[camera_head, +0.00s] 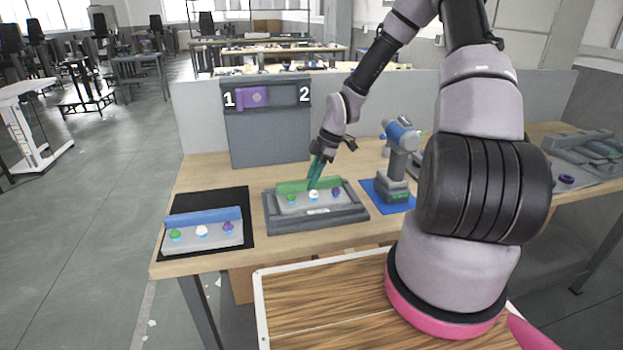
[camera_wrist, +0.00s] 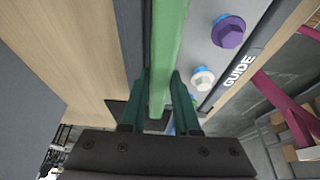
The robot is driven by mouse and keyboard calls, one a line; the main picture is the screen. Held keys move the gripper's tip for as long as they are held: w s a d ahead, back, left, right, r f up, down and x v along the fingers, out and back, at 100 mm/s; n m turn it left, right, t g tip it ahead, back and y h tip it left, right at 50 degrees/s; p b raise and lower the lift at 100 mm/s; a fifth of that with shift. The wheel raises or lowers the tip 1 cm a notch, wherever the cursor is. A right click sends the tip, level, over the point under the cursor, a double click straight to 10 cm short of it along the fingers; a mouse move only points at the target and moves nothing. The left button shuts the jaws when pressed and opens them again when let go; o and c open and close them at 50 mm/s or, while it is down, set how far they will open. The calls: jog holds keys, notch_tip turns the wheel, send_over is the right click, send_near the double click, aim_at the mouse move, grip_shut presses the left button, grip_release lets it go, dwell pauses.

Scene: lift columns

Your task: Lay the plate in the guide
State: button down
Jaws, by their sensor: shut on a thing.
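A grey plate with a green bar (camera_head: 293,186) along its back edge and green, white and purple bolts (camera_head: 314,195) is at the dark grey guide (camera_head: 315,219) on the table. The plate appears within the guide's raised frame; I cannot tell whether it rests fully on the bottom. My gripper (camera_head: 312,186) points down and is shut on the green bar. In the wrist view the green bar (camera_wrist: 168,50) runs between both fingers, and the white bolt (camera_wrist: 203,78) and purple bolt (camera_wrist: 228,31) show beside it. The word GUIDE shows on the front edge.
A similar plate with a blue bar (camera_head: 203,217) lies on a black mat (camera_head: 178,249) at left. A grey panel (camera_head: 268,137) marked 1 and 2 stands behind the guide. A grey-and-blue tool stand (camera_head: 392,180) on a blue mat is close at right.

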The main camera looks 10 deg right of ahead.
jog(key=shift+f, duration=0.15)
dwell(0.4)
jog(key=shift+c, duration=0.4)
grip_release()
jog(key=shift+s, duration=0.1)
dwell(0.4)
jog(key=shift+r, duration=1)
jog(key=shift+r, duration=2.5)
